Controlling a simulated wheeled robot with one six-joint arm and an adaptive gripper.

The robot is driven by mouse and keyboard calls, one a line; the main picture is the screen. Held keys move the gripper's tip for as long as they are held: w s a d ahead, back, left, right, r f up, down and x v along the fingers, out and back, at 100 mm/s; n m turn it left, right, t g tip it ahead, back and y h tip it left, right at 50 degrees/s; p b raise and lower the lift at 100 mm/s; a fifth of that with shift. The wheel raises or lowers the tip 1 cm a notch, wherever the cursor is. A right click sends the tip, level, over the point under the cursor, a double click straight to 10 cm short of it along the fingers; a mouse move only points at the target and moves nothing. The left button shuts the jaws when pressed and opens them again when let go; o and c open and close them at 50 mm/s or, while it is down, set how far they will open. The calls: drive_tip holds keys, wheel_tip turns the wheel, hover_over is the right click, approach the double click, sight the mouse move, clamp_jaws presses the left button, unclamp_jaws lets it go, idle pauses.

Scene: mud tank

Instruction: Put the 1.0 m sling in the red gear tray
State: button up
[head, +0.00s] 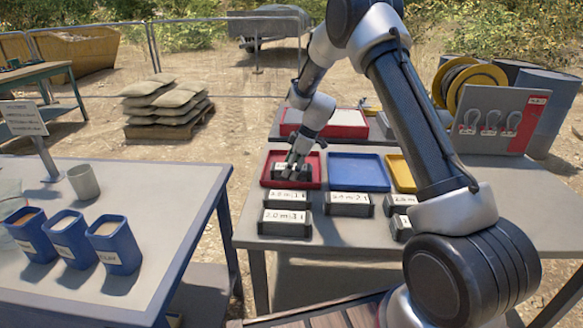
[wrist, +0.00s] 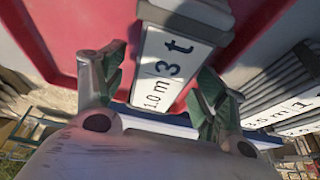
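The 1.0 m sling is a dark block with a white label reading "1.0 m 3 t" (wrist: 168,62). It lies in the red tray (head: 266,181) at the left of the right-hand table. In the wrist view the tray's red floor (wrist: 75,30) shows around it. My gripper (head: 293,170) is low over the tray, its fingers pointing down at the sling. In the wrist view the two fingers stand wide apart on either side of the label, with a red gap beside the left finger.
A blue tray (head: 360,172) and a yellow tray (head: 401,174) sit right of the red one. Several labelled sling blocks (head: 285,217) stand in front, close to the tray. A shackle board (head: 495,122) stands behind. The left table (head: 165,215) holds blue tubs (head: 113,246).

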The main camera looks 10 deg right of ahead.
drive_tip(key=s+d+r+m, duration=0.1)
drive_tip(key=s+d+r, duration=0.1)
drive_tip(key=s+r, duration=0.35)
drive_tip(key=s+d+r+m+h, duration=0.1)
drive_tip(key=s+d+r, duration=0.15)
drive_tip(key=r, duration=0.65)
drive_tip(key=s+d+r+m, duration=0.1)
drive_tip(key=s+d+r, duration=0.2)
drive_tip(key=r, duration=0.4)
drive_tip(key=s+d+r+m+t+h, duration=0.1)
drive_tip(key=s+d+r+m, duration=0.1)
drive_tip(key=s, duration=0.8)
drive_tip(key=s+d+r+m+t+h, duration=0.1)
drive_tip(key=s+d+m, duration=0.2)
drive_tip(key=s, duration=0.8)
drive_tip(key=s+d+r+m+h, duration=0.1)
drive_tip(key=s+d+r+m, duration=0.1)
drive_tip(key=s+m, duration=0.4)
drive_tip(key=s+d, duration=0.1)
drive_tip(key=s, duration=0.3)
drive_tip(key=shift+s+r+t, duration=0.3)
drive_tip(key=shift+t, duration=0.1)
